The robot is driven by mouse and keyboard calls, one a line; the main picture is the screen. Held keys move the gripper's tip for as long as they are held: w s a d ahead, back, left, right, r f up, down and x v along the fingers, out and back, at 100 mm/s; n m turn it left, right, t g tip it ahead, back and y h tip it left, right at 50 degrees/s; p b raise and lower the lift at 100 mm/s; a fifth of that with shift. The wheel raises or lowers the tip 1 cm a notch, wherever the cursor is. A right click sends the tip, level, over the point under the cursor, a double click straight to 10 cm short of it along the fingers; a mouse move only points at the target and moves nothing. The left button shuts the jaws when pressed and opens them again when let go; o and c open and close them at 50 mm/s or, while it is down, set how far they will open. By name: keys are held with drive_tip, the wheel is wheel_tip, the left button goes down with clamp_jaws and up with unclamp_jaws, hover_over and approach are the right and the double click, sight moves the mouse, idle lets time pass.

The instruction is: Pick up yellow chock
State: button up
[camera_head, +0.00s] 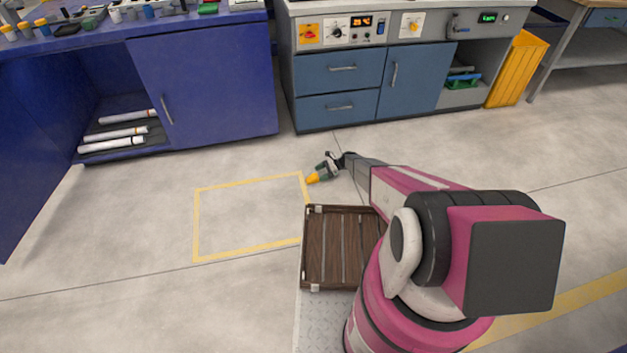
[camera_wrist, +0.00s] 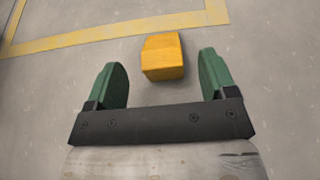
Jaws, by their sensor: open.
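The yellow chock (camera_wrist: 163,60) is a small block lying on the grey floor, just outside the yellow floor line. In the wrist view it sits between and slightly beyond the two green fingertips of my gripper (camera_wrist: 164,75), with a gap on each side. My gripper is open and empty. In the head view the chock (camera_head: 312,178) shows at the tip of my gripper (camera_head: 321,173), near the right corner of the marked square. Part of the chock is hidden there by the gripper.
A brown wooden slatted tray (camera_head: 332,247) stands near my arm. A blue cabinet (camera_head: 205,80) with white pipes (camera_head: 115,133) on its shelf is at left. A workbench with drawers (camera_head: 340,75) stands behind. The yellow-taped square (camera_head: 195,225) on the floor is empty.

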sight(316, 175)
drive_tip(key=x, duration=0.4)
drive_tip(key=shift+a+f, duration=0.25)
drive_tip(key=shift+c, duration=0.3)
drive_tip(key=c, duration=1)
drive_tip(key=shift+r, duration=0.1)
